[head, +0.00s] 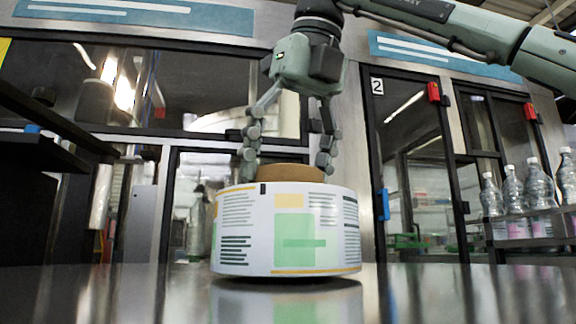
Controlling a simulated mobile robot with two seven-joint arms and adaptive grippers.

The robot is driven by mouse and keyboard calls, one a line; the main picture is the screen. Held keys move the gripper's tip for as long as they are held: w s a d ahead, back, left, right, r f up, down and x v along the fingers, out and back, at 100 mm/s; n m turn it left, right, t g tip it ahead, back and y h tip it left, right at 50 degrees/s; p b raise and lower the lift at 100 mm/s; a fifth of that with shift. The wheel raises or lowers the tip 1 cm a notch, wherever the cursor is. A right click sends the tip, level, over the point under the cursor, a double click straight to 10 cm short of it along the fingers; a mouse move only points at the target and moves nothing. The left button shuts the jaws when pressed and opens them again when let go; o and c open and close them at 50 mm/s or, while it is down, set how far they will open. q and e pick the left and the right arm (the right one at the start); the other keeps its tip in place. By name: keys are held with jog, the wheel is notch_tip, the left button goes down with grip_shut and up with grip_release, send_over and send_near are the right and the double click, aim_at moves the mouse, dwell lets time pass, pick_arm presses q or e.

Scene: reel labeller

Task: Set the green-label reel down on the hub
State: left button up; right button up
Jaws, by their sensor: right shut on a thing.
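The green-label reel (287,228) is a wide white roll printed with green blocks, yellow bars and lines of text. It is level, at the steel surface in the middle of the head view. A dark band and its reflection show under its lower edge; I cannot tell whether it rests or hangs slightly above. Its brown core (291,173) sticks up at the top. My right gripper (287,160) points down from above, shut on the reel at the core, one finger on each side. The hub is not seen; the reel may hide it. My left gripper is out of view.
The shiny steel surface (450,295) is clear on both sides of the reel. Several clear bottles (512,190) stand on a conveyor at the right. Glass machine doors (412,160) with red and blue fittings stand behind. A dark structure (35,190) is at the left.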

jog(key=shift+r, duration=0.1)
jog(key=o, duration=1.8)
jog(key=shift+o, duration=0.5)
jog(key=v, duration=0.7)
jog(key=shift+r, duration=0.2)
jog(key=shift+s, duration=0.1)
